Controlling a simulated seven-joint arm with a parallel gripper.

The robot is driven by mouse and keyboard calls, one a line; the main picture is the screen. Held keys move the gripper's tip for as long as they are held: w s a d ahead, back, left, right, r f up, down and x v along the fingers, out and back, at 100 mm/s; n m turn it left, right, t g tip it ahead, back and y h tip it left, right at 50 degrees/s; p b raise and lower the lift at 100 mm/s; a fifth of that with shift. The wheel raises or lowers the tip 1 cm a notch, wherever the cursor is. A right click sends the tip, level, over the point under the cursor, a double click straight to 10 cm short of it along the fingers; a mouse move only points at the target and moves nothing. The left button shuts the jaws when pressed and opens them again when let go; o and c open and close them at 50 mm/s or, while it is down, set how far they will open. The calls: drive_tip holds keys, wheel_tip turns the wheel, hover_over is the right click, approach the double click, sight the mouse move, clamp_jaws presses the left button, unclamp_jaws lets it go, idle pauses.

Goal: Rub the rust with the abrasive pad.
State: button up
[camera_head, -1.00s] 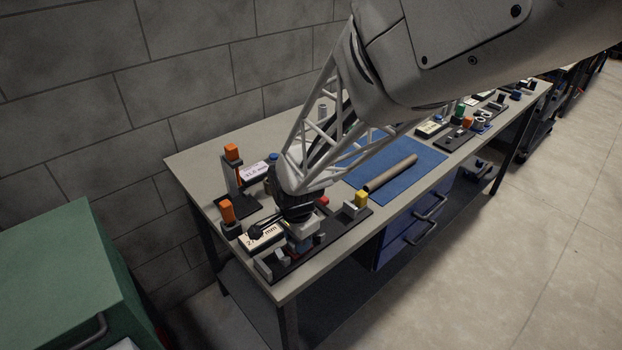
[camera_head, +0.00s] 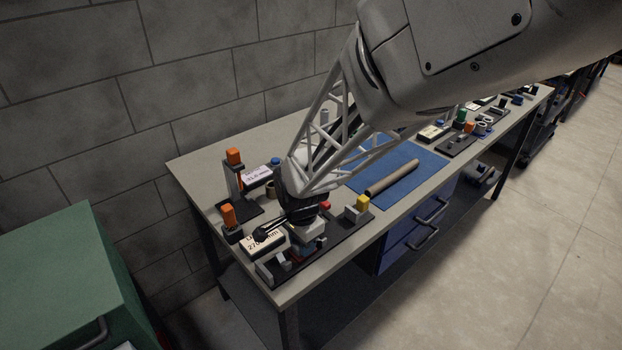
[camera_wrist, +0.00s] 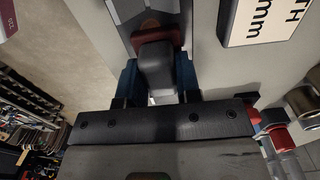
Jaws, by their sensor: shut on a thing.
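My gripper (camera_wrist: 157,80) is shut on the grey handle (camera_wrist: 156,68) of the abrasive pad in the wrist view, with a blue finger on each side. The dark red pad (camera_wrist: 170,38) is at the far end of the handle. I cannot tell whether the pad touches the plate. In the head view my gripper (camera_head: 305,238) is low over the near left end of the bench, and the pad and rust are hard to make out there.
A white label block (camera_wrist: 262,22) stands to the right of the plate. On the bench, two orange-topped posts (camera_head: 234,156) stand at left. A yellow-topped block (camera_head: 362,203) is right of my gripper. A brown tube (camera_head: 391,177) lies on a blue mat (camera_head: 428,160).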

drive_tip(key=shift+w+d, duration=0.25)
drive_tip(key=shift+w, duration=0.05)
idle(0.5)
drive_tip(key=shift+s+a+f, duration=0.1)
drive_tip(key=shift+s+a, duration=0.65)
drive_tip(key=shift+s+f, duration=0.1)
drive_tip(key=shift+d, duration=0.1)
drive_tip(key=shift+w+d, duration=0.7)
drive_tip(key=shift+w, duration=0.1)
drive_tip(key=shift+c, duration=0.3)
drive_tip(key=shift+r, duration=0.2)
drive_tip(key=shift+s+a, duration=0.1)
drive_tip(key=shift+a, duration=0.05)
